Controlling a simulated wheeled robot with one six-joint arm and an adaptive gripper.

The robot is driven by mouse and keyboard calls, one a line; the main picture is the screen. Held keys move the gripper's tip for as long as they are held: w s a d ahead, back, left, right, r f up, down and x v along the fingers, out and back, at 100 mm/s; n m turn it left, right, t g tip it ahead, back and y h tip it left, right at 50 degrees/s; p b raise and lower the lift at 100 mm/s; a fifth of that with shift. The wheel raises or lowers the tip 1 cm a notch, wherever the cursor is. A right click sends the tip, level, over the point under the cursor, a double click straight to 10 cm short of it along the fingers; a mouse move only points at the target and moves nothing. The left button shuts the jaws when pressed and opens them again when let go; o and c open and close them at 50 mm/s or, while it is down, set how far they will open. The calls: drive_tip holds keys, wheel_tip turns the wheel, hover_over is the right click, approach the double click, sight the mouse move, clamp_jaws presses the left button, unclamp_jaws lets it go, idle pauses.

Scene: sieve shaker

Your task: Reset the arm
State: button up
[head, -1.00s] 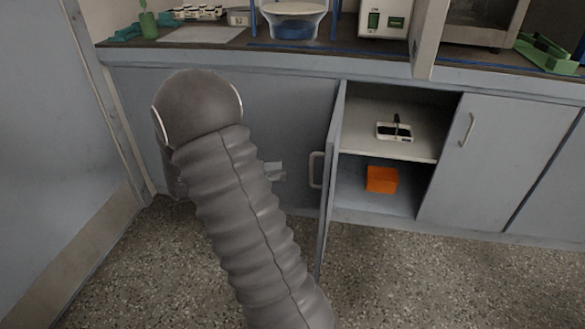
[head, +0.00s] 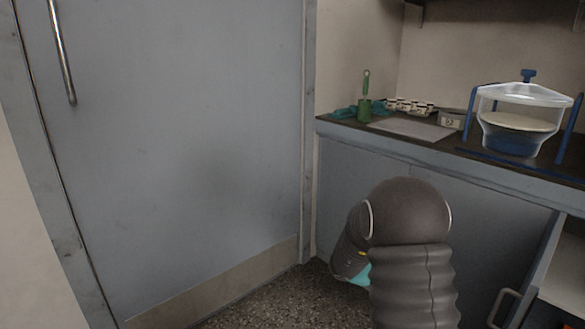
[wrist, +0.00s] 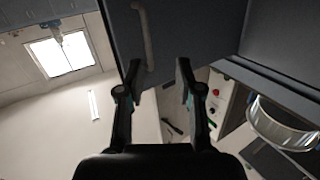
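My arm (head: 415,265), in a ribbed grey sleeve, rises at the lower right of the head view, in front of the grey base cabinets. Its rounded bend stands below the counter edge, and a teal-marked part points down and left. My gripper's fingers cannot be made out in the head view. In the wrist view my gripper (wrist: 159,72) has its two dark fingers spread apart, with nothing between them.
A grey door (head: 170,150) fills the left. The counter holds a clear-lidded blue vessel (head: 518,120), a green holder (head: 364,108) and several small jars (head: 408,107). An open cabinet door (head: 528,275) stands at the right. Bare floor (head: 285,300) shows between.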

drive_tip(key=w+a+f+n+t+y, duration=0.2)
drive_tip(key=w+f+n+t+y, duration=0.35)
drive_tip(key=w+t, duration=0.75)
drive_tip(key=w+a+n+t+y, duration=0.3)
drive_tip(key=a+n+y, duration=0.5)
drive_tip(key=a, duration=0.7)
drive_tip(key=s+a+r+n+g+y, duration=0.1)
drive_tip(key=s+a+r+n+g, duration=0.15)
drive_tip(key=s, duration=0.35)
drive_tip(key=s+a+r+n+g+y, duration=0.1)
drive_tip(key=s+a+n+y, duration=0.15)
drive_tip(key=s, duration=0.35)
drive_tip(key=s+a+r+n+g+y, duration=0.1)
drive_tip(key=s+a+r+n, duration=0.1)
drive_tip(key=s+a, duration=0.25)
drive_tip(key=s+d+r+n+h, duration=0.1)
drive_tip(key=s+r, duration=0.3)
drive_tip(key=s, duration=0.4)
drive_tip(key=s+d+r+n+t+h, duration=0.1)
drive_tip(key=s+d+r+n, duration=0.1)
drive_tip(key=s+r, duration=0.3)
drive_tip(key=s+d, duration=0.1)
drive_tip(key=s, duration=0.3)
drive_tip(key=shift+s+d+r+p, duration=0.2)
drive_tip(key=shift+s+r+p, duration=0.1)
